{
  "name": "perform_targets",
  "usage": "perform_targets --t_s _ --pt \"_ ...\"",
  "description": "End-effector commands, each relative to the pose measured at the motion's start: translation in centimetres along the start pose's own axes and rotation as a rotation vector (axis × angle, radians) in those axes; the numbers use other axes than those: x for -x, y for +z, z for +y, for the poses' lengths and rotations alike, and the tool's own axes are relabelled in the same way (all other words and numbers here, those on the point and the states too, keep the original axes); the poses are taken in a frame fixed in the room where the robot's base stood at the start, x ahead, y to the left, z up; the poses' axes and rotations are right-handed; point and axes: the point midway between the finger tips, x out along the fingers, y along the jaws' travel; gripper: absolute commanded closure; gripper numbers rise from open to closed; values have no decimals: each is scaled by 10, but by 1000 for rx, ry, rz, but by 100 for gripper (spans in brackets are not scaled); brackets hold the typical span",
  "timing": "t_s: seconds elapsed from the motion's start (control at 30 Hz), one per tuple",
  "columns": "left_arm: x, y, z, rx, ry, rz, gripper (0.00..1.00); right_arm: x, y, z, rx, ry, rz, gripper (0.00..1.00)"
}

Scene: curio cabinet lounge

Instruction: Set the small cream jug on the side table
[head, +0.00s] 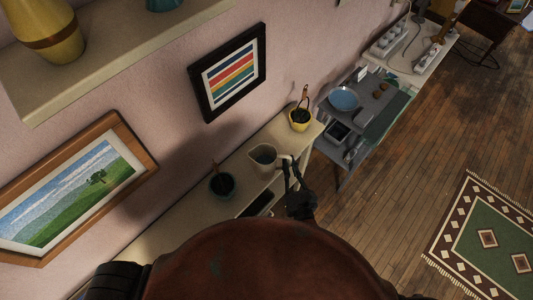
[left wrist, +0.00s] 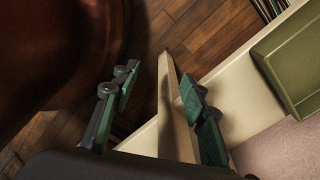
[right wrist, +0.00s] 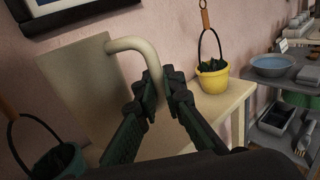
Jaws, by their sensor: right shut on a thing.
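The small cream jug (head: 263,160) is over the narrow cream table by the wall, between a dark pot and a yellow pot. My right gripper (head: 289,168) is shut on its handle. In the right wrist view the jug (right wrist: 82,95) fills the left side, and its curved handle (right wrist: 135,46) runs down between the fingertips (right wrist: 164,90). I cannot tell whether its base touches the tabletop (head: 180,216). My left gripper (left wrist: 158,95) is open, with a pale post or edge showing between its fingers; nothing is clearly gripped.
A dark pot (head: 222,185) stands left of the jug, a yellow pot (head: 300,119) right of it. Beyond is a grey cart (head: 372,105) with a blue bowl (head: 343,98). Framed pictures hang on the pink wall. Wooden floor is open at right, with a patterned rug (head: 487,238).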

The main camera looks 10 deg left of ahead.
Motion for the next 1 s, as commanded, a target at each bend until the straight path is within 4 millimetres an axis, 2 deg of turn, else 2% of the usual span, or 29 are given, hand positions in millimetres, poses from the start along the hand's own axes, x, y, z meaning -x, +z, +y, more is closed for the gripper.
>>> perform_targets --t_s 0.07,0.17,0.5,0.57,0.6,0.73,0.87,1.0 --pt "5 4 -1 0 -1 -5 60 -7 6 13 4 25 -4 100" --pt "3 1 -2 -1 -2 -2 60 -17 1 17 8 37 -3 100" --pt "-20 -21 -4 -8 -3 21 60 -86 -35 -11 9 39 -3 100" --pt "-26 -19 -3 -8 -3 19 60 -98 -43 -16 7 39 -3 100" --pt "-35 -16 -2 -8 -2 15 60 -103 -55 -18 8 39 -1 100" --pt "-52 -4 -1 -6 -1 0 60 -118 -76 -25 7 39 0 100" --pt "-60 6 0 -5 1 -13 60 -128 -86 -29 7 40 -1 100" --pt "-62 8 1 -5 1 -16 60 -131 -87 -31 6 40 -3 100"
